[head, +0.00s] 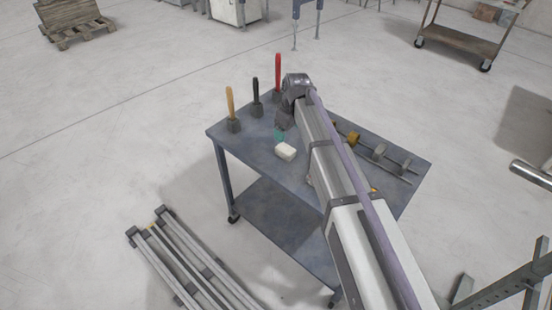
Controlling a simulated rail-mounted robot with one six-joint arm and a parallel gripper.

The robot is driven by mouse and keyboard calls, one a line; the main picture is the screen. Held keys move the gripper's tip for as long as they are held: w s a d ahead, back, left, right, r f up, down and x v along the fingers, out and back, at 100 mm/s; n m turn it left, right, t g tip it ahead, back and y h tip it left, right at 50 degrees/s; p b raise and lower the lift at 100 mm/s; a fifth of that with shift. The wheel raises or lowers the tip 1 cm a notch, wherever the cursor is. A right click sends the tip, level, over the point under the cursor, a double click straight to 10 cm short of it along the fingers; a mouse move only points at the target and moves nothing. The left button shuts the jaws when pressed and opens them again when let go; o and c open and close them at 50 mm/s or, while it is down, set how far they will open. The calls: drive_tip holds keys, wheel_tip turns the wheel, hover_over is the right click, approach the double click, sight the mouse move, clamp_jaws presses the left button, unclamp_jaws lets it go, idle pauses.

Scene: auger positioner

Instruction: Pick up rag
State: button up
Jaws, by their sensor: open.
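A white, folded-looking block (286,152), which looks like the rag, lies on the blue-grey cart top (250,147) left of my arm. My gripper (282,128) is at the end of my arm, over the cart and just behind the white block in the picture. A small teal patch (279,136) shows right below the gripper; I cannot tell whether it is a separate thing. The gripper appears apart from the white block and holds nothing that I can make out. Its fingers are small and partly hidden by the wrist.
Three upright tools with yellow (230,103), black (256,89) and red (278,72) handles stand along the cart's far left edge. Metal rods with collars (379,152) lie right of my arm. Metal rails (190,262) lie on the floor at lower left. The cart's left front corner is clear.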

sight(286, 149)
drive_tip(key=f+b, duration=1.1)
drive_tip(key=shift+w+a, duration=0.35)
drive_tip(key=shift+w, duration=0.05)
drive_tip(key=shift+r+p, duration=0.25)
drive_tip(key=shift+p, duration=0.05)
drive_tip(key=c, duration=1)
